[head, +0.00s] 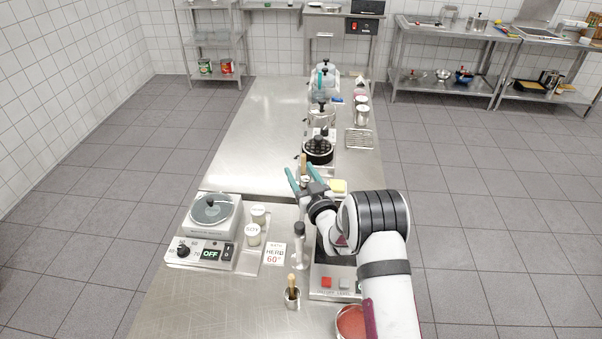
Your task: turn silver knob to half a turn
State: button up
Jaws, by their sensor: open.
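A white appliance (205,232) with a round grey dish on top stands on the steel table at left. Its front panel has a small dark knob (183,249) with markings around it, and a display (210,254) reading OFF. I cannot make out a clearly silver knob; this is the only knob I can pick out. My gripper (296,176), with teal fingers, is open and empty. It is above the middle of the table, up and to the right of the appliance, well apart from the knob.
Two small jars (254,233), a card (274,252) reading 60 and a tall shaker (299,245) stand between appliance and arm. A brush in a cup (292,293) and a red bowl (351,322) are in front. A device with buttons (326,283) is partly hidden by my arm.

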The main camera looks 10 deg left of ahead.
jog(key=v, duration=1.5)
jog(key=shift+s+d, duration=0.2)
jog(key=shift+s, duration=0.15)
jog(key=w+d+n+g+y, duration=0.4)
jog(key=y, duration=0.2)
jog(key=x, duration=1.5)
jog(key=shift+s+a+f, duration=0.15)
jog(key=shift+a+f, duration=0.15)
jog(key=shift+a, duration=0.05)
jog(key=shift+n, duration=0.3)
grip_shut()
